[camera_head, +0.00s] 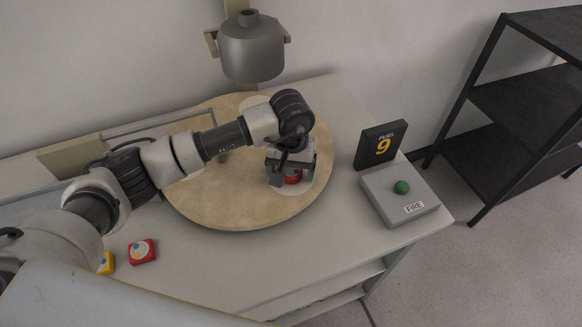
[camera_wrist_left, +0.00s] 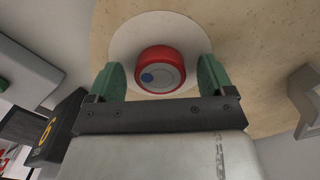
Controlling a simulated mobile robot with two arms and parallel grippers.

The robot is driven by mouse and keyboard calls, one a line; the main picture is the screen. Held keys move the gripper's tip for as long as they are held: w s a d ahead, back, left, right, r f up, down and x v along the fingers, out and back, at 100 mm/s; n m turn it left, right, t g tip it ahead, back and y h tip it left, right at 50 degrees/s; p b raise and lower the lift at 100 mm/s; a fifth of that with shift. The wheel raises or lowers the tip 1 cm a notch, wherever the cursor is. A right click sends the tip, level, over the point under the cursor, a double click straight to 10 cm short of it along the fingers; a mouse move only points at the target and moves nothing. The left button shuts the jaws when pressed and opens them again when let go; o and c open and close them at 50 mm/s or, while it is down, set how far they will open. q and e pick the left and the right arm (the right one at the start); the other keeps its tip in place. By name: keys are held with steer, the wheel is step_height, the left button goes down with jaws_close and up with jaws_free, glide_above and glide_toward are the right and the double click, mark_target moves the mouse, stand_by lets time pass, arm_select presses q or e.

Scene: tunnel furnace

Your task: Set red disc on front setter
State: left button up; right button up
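A red disc (camera_head: 292,179) with a grey face and a blue dot lies on a pale round setter (camera_head: 305,188) near the front right of the round tan table. In the left wrist view the red disc (camera_wrist_left: 160,55) sits on the white setter (camera_wrist_left: 124,40). My left gripper (camera_head: 290,175) is over the disc, pointing down. Its green fingers stand on both sides of the disc with a visible gap on each side, so it looks open. The gripper hides part of the disc in the head view. My right gripper is not in view.
Another pale setter (camera_head: 254,103) shows at the back of the tan turntable (camera_head: 225,205), below a grey bell-shaped hood (camera_head: 252,48). A red block (camera_head: 142,251) and a yellow block (camera_head: 106,263) lie at the front left. A FIRE button box (camera_head: 385,207) and FUEL 9 sign (camera_head: 380,146) stand right.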

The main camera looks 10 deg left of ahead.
arm_select(q)
step_height(320, 180, up, 11)
steer(key=b, duration=0.1)
steer(key=shift+b, duration=0.35)
